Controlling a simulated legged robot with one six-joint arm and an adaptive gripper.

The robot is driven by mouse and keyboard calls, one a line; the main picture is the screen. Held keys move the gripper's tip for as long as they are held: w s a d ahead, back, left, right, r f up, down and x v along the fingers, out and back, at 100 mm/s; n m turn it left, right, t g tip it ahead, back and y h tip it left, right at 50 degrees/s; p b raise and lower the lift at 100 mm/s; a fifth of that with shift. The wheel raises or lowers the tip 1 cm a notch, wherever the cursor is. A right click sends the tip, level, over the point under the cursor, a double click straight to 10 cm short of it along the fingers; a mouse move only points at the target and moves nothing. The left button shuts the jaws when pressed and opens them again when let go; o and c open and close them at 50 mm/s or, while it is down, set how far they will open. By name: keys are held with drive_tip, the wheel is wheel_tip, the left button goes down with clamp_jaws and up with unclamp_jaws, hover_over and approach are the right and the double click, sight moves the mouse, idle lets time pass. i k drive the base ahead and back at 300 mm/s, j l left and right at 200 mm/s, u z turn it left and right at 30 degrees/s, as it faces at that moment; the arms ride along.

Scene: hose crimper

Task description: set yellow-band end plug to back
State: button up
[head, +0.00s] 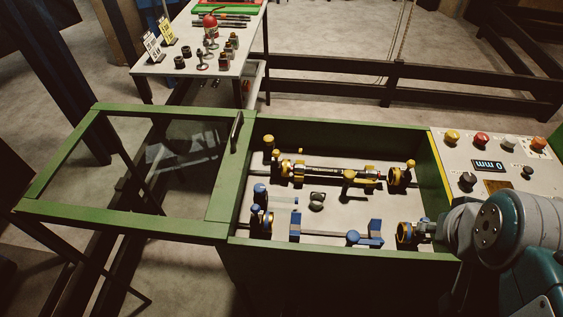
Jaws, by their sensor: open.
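A round plug-like part with a yellow-orange band (405,232) sits at the right end of the front, blue fixture row. I cannot tell for certain whether it is the yellow-band end plug. My gripper (428,228) is open at the box's right wall, just right of this part; its fingertips are small and partly hidden, so contact is unclear. The back row has yellow holders, with a dark hose-like rod (325,171) lying across them. A yellow-and-dark round part (398,176) stands at the right end of that row.
The green-framed box (343,123) has raised walls, and its glazed lid (218,178) lies open to the left. A control panel (483,148) with buttons and a "0 mm" display is at right. A side table (215,72) with small fittings stands behind.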

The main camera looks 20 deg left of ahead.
sight(280, 167)
drive_tip(key=k+j+u, duration=0.15)
drive_tip(key=u, duration=0.2)
drive_tip(key=i+u, duration=0.15)
drive_tip(key=u, duration=0.25)
drive_tip(key=i+l+u, duration=0.1)
drive_tip(key=u, duration=0.25)
